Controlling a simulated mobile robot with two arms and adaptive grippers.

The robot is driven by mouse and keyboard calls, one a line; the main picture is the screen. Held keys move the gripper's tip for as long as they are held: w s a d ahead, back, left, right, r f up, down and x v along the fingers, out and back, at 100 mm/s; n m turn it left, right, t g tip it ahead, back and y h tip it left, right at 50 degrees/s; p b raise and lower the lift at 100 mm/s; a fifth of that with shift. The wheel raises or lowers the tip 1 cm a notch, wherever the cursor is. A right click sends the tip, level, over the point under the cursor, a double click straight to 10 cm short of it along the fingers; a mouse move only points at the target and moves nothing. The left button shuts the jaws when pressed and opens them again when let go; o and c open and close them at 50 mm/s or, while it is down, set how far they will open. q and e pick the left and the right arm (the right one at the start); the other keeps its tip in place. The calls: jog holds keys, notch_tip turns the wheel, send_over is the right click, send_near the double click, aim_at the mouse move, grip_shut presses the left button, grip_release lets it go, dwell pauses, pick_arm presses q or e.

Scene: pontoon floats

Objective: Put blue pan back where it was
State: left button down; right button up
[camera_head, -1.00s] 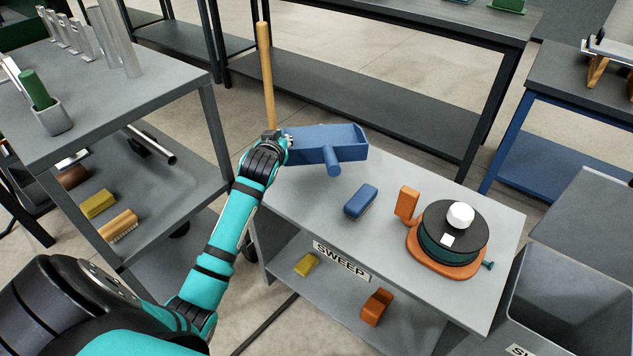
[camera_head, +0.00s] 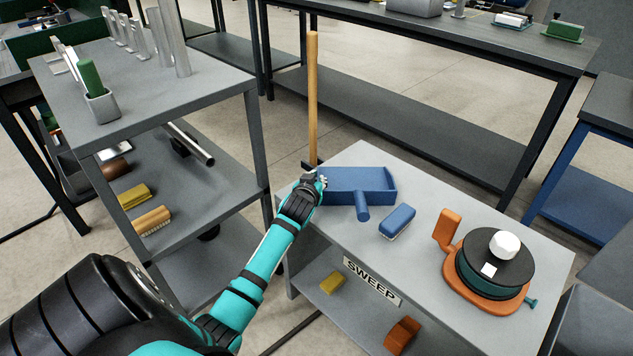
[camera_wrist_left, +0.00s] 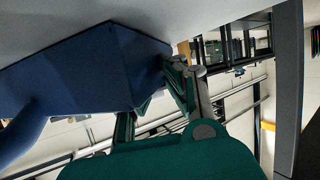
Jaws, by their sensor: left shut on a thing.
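The blue pan (camera_head: 377,182), a dustpan with a round handle (camera_head: 362,205) pointing toward me, is at the far left end of the grey SWEEP table (camera_head: 455,215). It is level, at or just above the tabletop; I cannot tell if it touches. My left gripper (camera_head: 319,182) is shut on the pan's left edge. In the left wrist view, the gripper's fingers (camera_wrist_left: 160,95) meet a corner of the pan (camera_wrist_left: 85,70), with the tabletop close against it. The right gripper is not in view.
A blue brush (camera_head: 398,221) lies right of the handle. An orange-based reel (camera_head: 490,262) stands farther right. A wooden pole (camera_head: 312,95) rises behind the gripper. A grey shelf (camera_head: 190,92) stands at left. Bare tabletop lies around the brush.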

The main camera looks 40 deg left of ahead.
pick_arm(q)
jog(key=c, duration=1.9)
grip_release()
jog(key=shift+f, duration=0.1)
jog(key=o, duration=0.4)
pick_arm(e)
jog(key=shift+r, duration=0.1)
pick_arm(q)
jog(key=shift+s+d+r, duration=0.1)
jog(key=shift+s+r, duration=0.05)
jog(key=shift+r, duration=0.1)
jog(key=p+v, duration=0.2)
jog(key=v, duration=0.9)
jog(key=shift+s+d+r+p, duration=0.1)
jog(key=shift+s+r+p, duration=0.05)
jog(key=shift+s+p, duration=0.15)
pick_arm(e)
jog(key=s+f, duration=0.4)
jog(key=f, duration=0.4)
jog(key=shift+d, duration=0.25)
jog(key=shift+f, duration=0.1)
